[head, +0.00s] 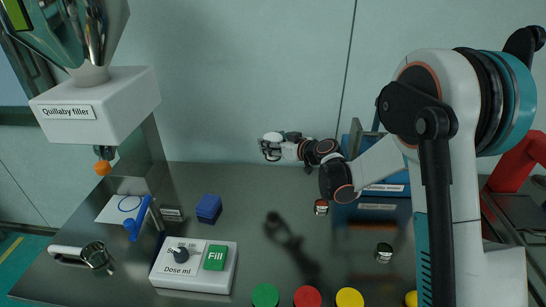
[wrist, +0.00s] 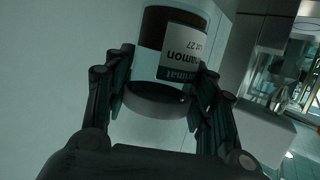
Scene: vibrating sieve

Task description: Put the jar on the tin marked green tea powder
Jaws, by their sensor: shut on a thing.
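My gripper (head: 273,147) is raised above the back of the dark table, apart from its top. It is shut on a jar (wrist: 172,50) with dark brown contents, a white label and a grey lid. The label's readable part ends in "namon" and appears upside down in the wrist view. In the head view the jar (head: 271,137) is small and partly hidden by the fingers. I cannot make out a tin marked green tea powder. Two small lidded containers, one by the blue bin (head: 321,207) and one nearer the front (head: 384,252), have unreadable labels.
A white filler (head: 95,105) overhangs the table's left. Coloured discs (head: 307,297) line the front. My arm covers much of the right side.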

